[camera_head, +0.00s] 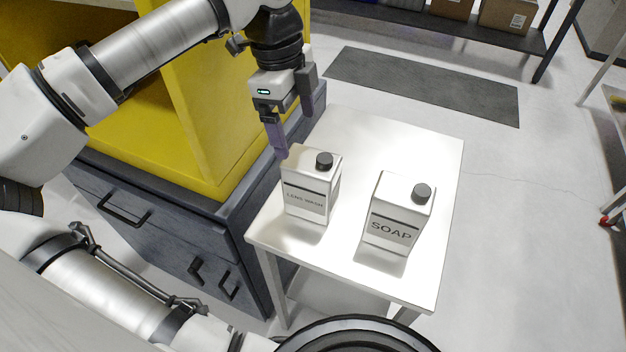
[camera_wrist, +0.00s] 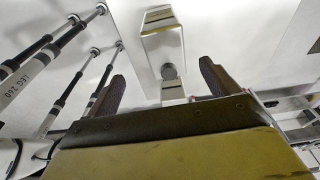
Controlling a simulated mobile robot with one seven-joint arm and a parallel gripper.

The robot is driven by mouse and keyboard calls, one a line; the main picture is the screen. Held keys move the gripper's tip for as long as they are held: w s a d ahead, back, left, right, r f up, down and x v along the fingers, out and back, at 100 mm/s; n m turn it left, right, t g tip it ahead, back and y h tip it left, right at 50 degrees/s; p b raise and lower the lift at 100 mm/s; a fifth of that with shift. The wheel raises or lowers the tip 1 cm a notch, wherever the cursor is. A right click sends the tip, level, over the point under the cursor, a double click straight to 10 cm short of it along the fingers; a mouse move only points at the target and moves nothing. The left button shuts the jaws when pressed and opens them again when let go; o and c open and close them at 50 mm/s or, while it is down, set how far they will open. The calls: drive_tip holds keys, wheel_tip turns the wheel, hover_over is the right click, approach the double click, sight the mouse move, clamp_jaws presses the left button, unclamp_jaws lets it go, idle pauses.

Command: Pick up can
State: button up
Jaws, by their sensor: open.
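A white box-shaped can labelled LENS WASH (camera_head: 307,203), with a dark round cap, stands upright on the left of a small white table (camera_head: 366,135). A similar white can labelled SOAP (camera_head: 393,232) stands upright to its right, with a gap between them. My gripper (camera_head: 294,130) is open and points down, above and behind the LENS WASH can; one finger overlaps its top left corner in the picture. In the wrist view, a white can (camera_wrist: 164,45) with a grey cap lies beyond the open fingers, with nothing between them. Its label is hidden there, and I cannot tell contact.
A yellow shelf unit (camera_head: 215,100) on a dark drawer cabinet (camera_head: 150,215) stands close along the table's left side. A dark floor mat (camera_head: 425,85) and a shelf with boxes (camera_head: 508,15) are farther back.

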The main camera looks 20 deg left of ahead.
sight(311, 160)
drive_tip(key=f, duration=0.4)
drive_tip(key=shift+d+f, duration=0.15)
drive_tip(key=shift+d, duration=0.25)
drive_tip(key=shift+w+d+f+p, duration=0.15)
drive_tip(key=shift+d+f+p, duration=0.2)
drive_tip(key=shift+f, duration=0.5)
drive_tip(key=shift+w+d+f+p, duration=0.2)
drive_tip(key=shift+f+p, duration=0.25)
drive_tip(key=shift+f, duration=0.35)
drive_tip(key=shift+w+d+f+p, duration=0.1)
drive_tip(key=shift+d+f+p, duration=0.25)
drive_tip(key=shift+f, duration=0.5)
clamp_jaws()
